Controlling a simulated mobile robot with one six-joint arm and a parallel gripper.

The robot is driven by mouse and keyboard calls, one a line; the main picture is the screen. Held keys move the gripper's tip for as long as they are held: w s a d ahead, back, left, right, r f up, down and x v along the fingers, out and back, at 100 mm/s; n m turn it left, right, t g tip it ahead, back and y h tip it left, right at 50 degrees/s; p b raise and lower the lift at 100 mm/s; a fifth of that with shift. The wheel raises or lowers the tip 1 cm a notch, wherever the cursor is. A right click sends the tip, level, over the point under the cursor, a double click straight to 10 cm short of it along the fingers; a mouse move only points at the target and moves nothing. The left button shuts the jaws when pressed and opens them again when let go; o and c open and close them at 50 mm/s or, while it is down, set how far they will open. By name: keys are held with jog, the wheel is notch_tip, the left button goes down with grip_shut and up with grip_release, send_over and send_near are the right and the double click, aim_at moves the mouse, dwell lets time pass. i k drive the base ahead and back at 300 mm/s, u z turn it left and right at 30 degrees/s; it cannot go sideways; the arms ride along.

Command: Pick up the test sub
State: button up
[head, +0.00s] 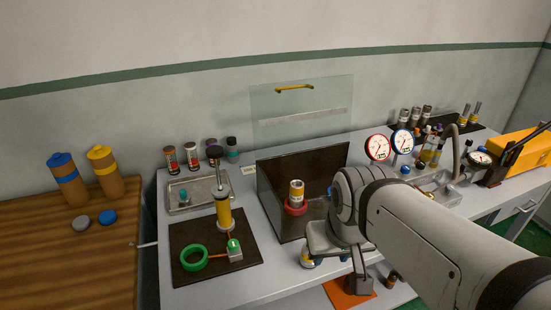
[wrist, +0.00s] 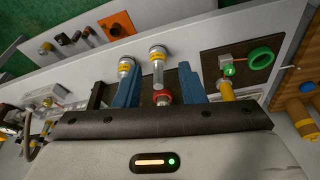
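I cannot tell for certain which piece is the test sub. A steel cylinder with a yellow band (head: 297,187) stands upright in a red ring (head: 295,208) in the dark open-fronted box. In the wrist view a clear-grey cylinder with a yellow band (wrist: 158,72) shows between my fingers, with a red ring (wrist: 163,97) at its near end. My gripper (wrist: 157,66) has two blue fingers set wide apart, with gaps on both sides of this cylinder. Another yellow-banded cylinder (wrist: 125,67) shows by the left finger. In the head view my arm hides most of my gripper.
The dark box (head: 327,157) has a raised clear shield (head: 300,108) behind it. A dark mat (head: 190,232) with a green ring (head: 193,257) lies left. Two gauges (head: 390,145) and bottles stand right. An orange mat (head: 348,294) lies at the front.

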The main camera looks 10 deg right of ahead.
aim_at(296, 196)
jog(key=i, duration=0.25)
jog(key=u, duration=1.45)
jog(key=k, duration=1.1)
jog(key=z, duration=0.95)
jog(key=i, duration=1)
jog(key=z, duration=0.05)
